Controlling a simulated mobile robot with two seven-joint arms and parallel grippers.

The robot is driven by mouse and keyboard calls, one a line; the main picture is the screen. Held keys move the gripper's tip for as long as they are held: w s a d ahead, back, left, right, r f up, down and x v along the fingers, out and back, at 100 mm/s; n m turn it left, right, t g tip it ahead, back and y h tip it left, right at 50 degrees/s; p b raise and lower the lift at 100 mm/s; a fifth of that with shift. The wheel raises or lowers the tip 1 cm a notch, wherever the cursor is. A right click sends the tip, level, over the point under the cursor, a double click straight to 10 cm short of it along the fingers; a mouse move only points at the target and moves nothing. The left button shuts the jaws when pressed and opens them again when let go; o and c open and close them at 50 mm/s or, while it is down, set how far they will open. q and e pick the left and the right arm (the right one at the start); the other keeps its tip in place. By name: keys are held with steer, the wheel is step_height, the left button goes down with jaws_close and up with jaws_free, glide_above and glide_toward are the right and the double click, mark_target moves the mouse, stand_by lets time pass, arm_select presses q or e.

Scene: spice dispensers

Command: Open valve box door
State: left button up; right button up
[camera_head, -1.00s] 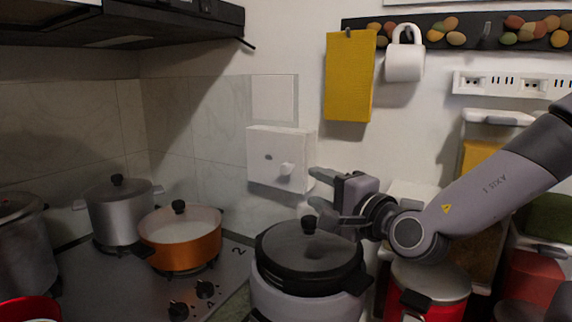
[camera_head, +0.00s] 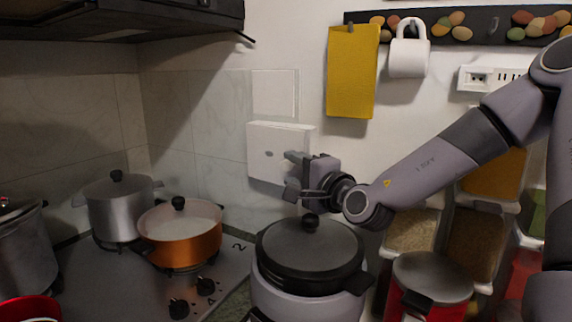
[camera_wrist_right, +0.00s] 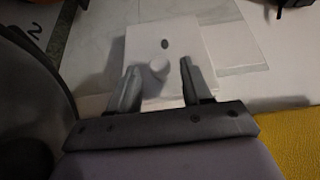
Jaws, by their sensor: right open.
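The valve box is a small white box on the wall, and its door (camera_head: 270,147) faces me, looking closed. My right gripper (camera_head: 289,174) is at the lower right of the door in the head view. In the head view the knob is hidden behind the gripper. My left gripper is out of view.
A pressure cooker with a black lid (camera_head: 310,250) stands just below my right gripper. An orange pot (camera_head: 180,243) and a steel pot (camera_head: 116,211) sit on the stove to the left. A yellow cloth (camera_head: 351,75) and a white mug (camera_head: 408,58) hang on the wall at right.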

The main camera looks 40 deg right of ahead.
mark_target(289, 168)
steer(key=shift+x, duration=1.8)
steer(key=shift+c, duration=0.4)
jaws_close()
